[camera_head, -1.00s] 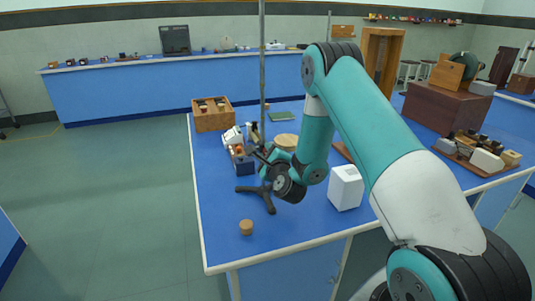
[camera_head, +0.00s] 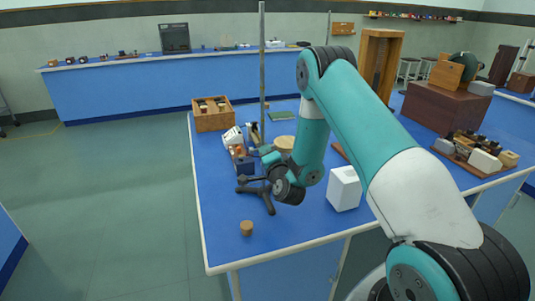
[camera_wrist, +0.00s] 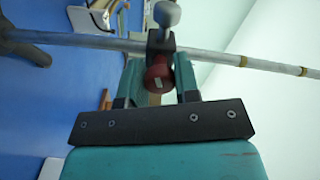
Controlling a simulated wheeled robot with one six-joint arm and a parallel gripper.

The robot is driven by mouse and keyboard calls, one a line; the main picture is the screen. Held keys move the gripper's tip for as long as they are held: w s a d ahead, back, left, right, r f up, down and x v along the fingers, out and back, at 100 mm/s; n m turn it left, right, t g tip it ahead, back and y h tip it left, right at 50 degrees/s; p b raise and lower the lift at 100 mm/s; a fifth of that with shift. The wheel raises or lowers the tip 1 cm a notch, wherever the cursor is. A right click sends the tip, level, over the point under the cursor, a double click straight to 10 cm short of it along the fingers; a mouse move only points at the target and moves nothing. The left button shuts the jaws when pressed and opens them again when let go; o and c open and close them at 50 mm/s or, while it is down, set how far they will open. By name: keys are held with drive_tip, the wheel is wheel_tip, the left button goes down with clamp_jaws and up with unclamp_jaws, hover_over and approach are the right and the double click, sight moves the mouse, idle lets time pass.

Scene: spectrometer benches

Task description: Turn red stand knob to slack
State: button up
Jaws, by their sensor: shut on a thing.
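The red stand knob (camera_wrist: 158,76) sits on a dark clamp block (camera_wrist: 160,42) on a grey metal rod (camera_wrist: 90,41) in the wrist view. My gripper (camera_wrist: 157,67) has one finger on each side of the red knob and is shut on it. A light mark shows on the knob's face. A grey knob (camera_wrist: 167,14) sticks out on the far side of the clamp. In the head view the stand's rod (camera_head: 262,70) rises upright from a dark tripod base (camera_head: 262,192). My wrist is close to the rod there, and the red knob cannot be made out.
A white block (camera_head: 344,188) stands right of the stand. A cork-coloured cylinder (camera_head: 247,228) is near the front edge. A wooden box (camera_head: 212,117) and small instruments (camera_head: 237,145) are behind. The blue bench top (camera_head: 225,250) is clear at the front left.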

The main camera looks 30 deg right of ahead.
drive_tip(key=shift+n, duration=0.9)
drive_tip(key=o, duration=0.9)
